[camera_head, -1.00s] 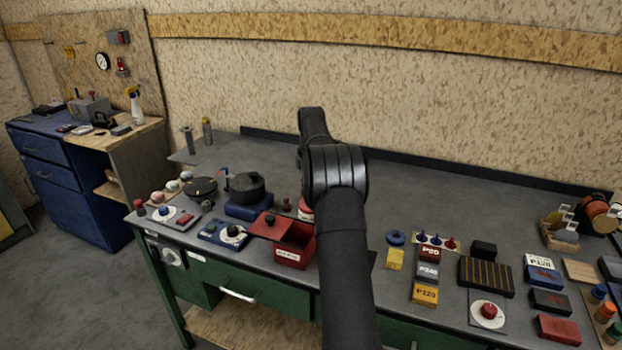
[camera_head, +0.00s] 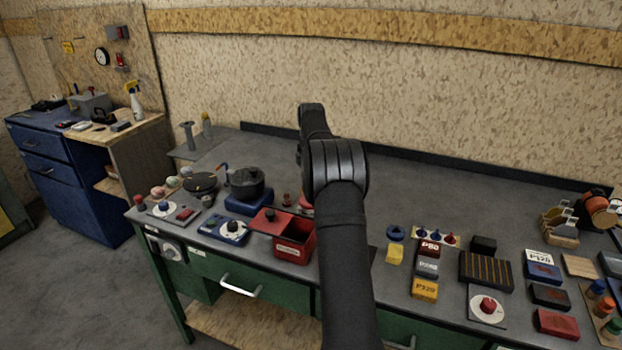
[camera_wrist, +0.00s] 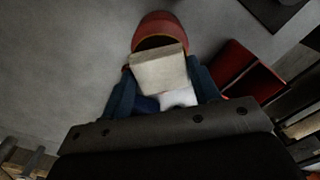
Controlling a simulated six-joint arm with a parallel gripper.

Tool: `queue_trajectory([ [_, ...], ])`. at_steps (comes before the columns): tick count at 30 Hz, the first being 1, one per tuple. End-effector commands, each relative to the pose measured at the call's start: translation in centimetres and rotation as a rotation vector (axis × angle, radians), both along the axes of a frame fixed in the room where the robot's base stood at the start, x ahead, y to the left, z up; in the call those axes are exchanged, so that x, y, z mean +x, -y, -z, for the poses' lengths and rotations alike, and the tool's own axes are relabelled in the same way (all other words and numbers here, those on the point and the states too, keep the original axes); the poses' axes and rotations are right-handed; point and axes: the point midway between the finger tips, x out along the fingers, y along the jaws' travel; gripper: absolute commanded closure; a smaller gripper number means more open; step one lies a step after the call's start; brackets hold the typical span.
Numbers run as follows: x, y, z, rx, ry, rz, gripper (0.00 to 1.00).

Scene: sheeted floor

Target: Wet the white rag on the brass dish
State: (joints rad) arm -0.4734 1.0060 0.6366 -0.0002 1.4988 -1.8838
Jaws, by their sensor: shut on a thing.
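In the wrist view, my gripper (camera_wrist: 160,76) is shut on a pale, folded, block-like piece that appears to be the white rag (camera_wrist: 160,68). A brighter white patch shows below it between the fingers. Just beyond the rag is a round red can (camera_wrist: 158,22) with a brownish inner top. The rag covers the near part of that top, so I cannot tell whether they touch. No brass dish can be clearly made out. In the head view my arm hides the gripper and rag; a sliver of the red can (camera_head: 305,203) shows left of the arm.
An open red box (camera_head: 292,246) stands close by, left of my arm; it also shows in the wrist view (camera_wrist: 247,75). A black pot (camera_head: 246,183) sits on a blue base further left. Labelled blocks (camera_head: 427,268) stand to the right. The back of the bench is clear.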

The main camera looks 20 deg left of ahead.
Motion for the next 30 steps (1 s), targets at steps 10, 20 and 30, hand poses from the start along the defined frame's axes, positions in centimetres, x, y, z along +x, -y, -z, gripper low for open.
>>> queue_trajectory([
  [10, 0.0, 0.0, 0.4, -0.001, -0.001, 0.000, 0.63],
  [20, 0.0, 0.0, 0.8, 0.000, 0.000, 0.000, 0.63],
  [30, 0.0, 0.0, 1.2, 0.000, 0.000, 0.000, 0.63],
])
